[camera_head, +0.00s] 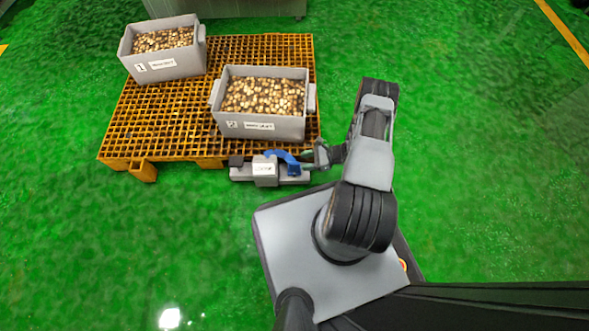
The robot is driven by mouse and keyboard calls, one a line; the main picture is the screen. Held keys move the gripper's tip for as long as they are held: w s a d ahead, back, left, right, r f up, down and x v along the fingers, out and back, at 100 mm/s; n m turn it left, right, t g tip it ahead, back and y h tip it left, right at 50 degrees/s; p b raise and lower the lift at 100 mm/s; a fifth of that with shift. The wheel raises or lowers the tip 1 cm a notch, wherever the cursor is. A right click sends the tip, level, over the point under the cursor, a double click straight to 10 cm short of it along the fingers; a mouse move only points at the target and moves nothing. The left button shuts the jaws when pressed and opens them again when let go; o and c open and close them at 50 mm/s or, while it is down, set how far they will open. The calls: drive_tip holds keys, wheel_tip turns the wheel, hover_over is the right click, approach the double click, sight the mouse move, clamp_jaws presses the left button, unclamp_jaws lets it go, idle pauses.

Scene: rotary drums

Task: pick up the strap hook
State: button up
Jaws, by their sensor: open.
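A blue curved piece (280,155), which may be the strap hook, sits on top of a grey block-like holder (240,174) in front of the pallet. The piece is small in the head view, so its exact shape is unclear. My gripper (308,158) reaches in from the right and is open beside the right end of the blue piece. I cannot tell whether the jaws touch it or surround part of it. The fingers are small and partly merge with the holder behind them.
An orange grid pallet (165,115) lies behind the holder. It bears two grey crates of small brown pieces, one at the front right (262,127) and one at the back left (165,69). Open green floor lies left and right.

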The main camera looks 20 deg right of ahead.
sight(296, 163)
drive_tip(key=b+x, duration=0.2)
drive_tip(key=x, duration=0.2)
drive_tip(key=shift+a+f, duration=0.2)
drive_tip(key=shift+w+a, duration=0.2)
drive_tip(key=shift+a, duration=0.2)
drive_tip(key=shift+c, duration=0.3)
clamp_jaws()
